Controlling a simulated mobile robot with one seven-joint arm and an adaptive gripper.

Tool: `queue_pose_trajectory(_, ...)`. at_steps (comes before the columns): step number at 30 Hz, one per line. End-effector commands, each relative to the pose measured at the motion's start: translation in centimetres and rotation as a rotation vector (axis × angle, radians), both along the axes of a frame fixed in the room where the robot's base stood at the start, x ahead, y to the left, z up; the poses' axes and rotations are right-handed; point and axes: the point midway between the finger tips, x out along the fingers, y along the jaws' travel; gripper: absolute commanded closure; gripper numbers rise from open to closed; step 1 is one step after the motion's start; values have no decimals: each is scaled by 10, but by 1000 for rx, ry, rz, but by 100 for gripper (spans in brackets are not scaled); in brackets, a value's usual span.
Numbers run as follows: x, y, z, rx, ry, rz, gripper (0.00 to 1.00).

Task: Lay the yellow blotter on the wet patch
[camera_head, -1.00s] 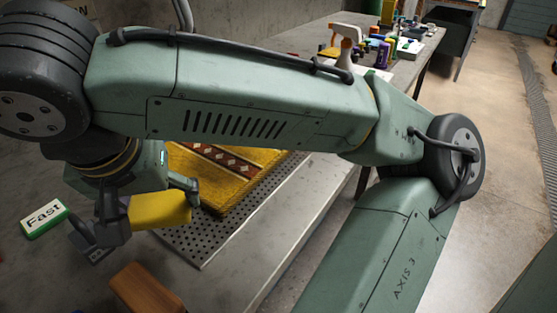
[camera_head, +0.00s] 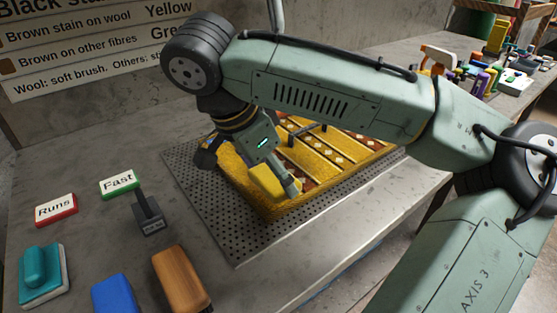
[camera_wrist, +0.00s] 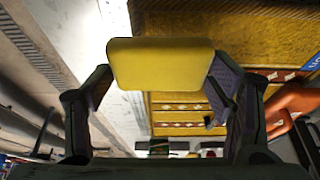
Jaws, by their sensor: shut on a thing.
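My gripper (camera_head: 248,175) is shut on the yellow blotter (camera_head: 267,182), a plain rounded block. The gripper holds it at the near left corner of the patterned rug (camera_head: 236,184). I cannot tell whether the blotter touches the rug. In the wrist view the blotter (camera_wrist: 160,64) spans between the two fingers, with the yellow and brown rug (camera_wrist: 215,40) behind it. No wet patch can be made out; my arm and gripper hide part of the rug.
The rug lies on a perforated metal plate (camera_head: 205,213) on the grey bench. To the left are a red "Runs" block (camera_head: 56,209), a green "Fast" block (camera_head: 119,184), a teal block (camera_head: 42,275), a blue block (camera_head: 115,294) and a wooden block (camera_head: 181,279). Bottles stand at the far right.

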Motion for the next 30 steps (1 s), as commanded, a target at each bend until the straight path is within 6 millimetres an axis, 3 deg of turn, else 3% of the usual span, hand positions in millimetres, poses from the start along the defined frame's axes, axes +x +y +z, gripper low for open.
queue_pose_trajectory(3,31,-2,0,4,4,0,47)
queue_pose_trajectory(9,63,-6,-5,1,1,1,47)
queue_pose_trajectory(13,68,-8,-9,-2,1,1,47)
queue_pose_trajectory(21,67,-8,-40,0,1,2,47)
queue_pose_trajectory(30,67,-7,-44,1,0,2,47)
